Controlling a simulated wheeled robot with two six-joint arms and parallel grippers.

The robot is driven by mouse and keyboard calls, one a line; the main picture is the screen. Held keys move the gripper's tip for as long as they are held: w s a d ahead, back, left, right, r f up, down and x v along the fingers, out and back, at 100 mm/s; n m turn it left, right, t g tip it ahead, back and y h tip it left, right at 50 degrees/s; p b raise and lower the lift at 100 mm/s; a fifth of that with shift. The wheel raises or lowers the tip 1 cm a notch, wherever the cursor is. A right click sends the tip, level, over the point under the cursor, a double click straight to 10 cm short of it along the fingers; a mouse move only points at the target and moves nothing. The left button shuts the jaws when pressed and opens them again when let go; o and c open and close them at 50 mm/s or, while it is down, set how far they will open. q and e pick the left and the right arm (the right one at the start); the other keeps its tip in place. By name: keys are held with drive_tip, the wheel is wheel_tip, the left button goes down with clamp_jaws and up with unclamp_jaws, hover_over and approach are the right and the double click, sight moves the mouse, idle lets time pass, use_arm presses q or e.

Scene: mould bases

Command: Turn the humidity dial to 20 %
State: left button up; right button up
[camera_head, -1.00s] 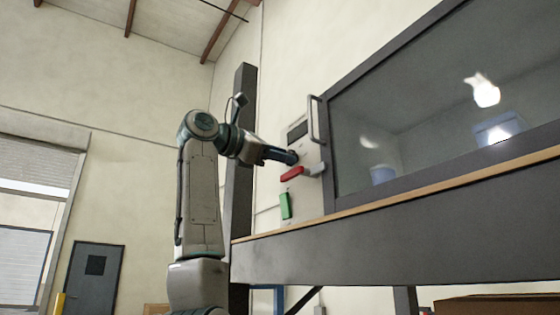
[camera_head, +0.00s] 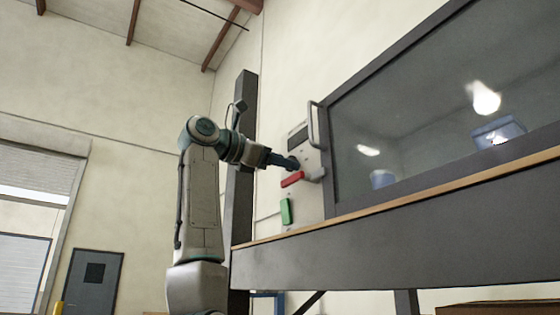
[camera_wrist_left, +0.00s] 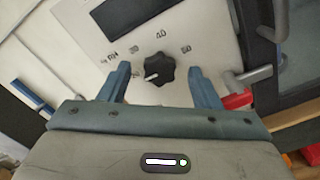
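The black, lobed humidity dial (camera_wrist_left: 160,70) is on a pale control panel (camera_wrist_left: 85,25) in the left wrist view. A white mark shows on its lower-left part. Printed numbers run around its upper side; 40 and 60 are readable, and those to the left are blurred. My left gripper (camera_wrist_left: 158,68) is open, one blue finger on each side of the dial, with visible gaps; its depth relative to the dial is hard to judge. In the head view the left gripper (camera_head: 288,162) reaches the panel (camera_head: 307,195) and hides the dial. My right gripper is not in view.
A red lever (camera_head: 292,180) is just below the gripper, with a green part (camera_head: 286,211) lower down. A vertical handle bar (camera_head: 313,124) stands to the right, beside the large window (camera_head: 400,130). A dark post (camera_head: 243,150) rises behind the arm.

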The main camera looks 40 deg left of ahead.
use_arm(q)
drive_tip(key=shift+s, duration=0.1)
drive_tip(key=b+v, duration=0.3)
drive_tip(key=v, duration=0.7)
drive_tip(key=shift+s+a, duration=0.15)
drive_tip(key=shift+s, duration=0.2)
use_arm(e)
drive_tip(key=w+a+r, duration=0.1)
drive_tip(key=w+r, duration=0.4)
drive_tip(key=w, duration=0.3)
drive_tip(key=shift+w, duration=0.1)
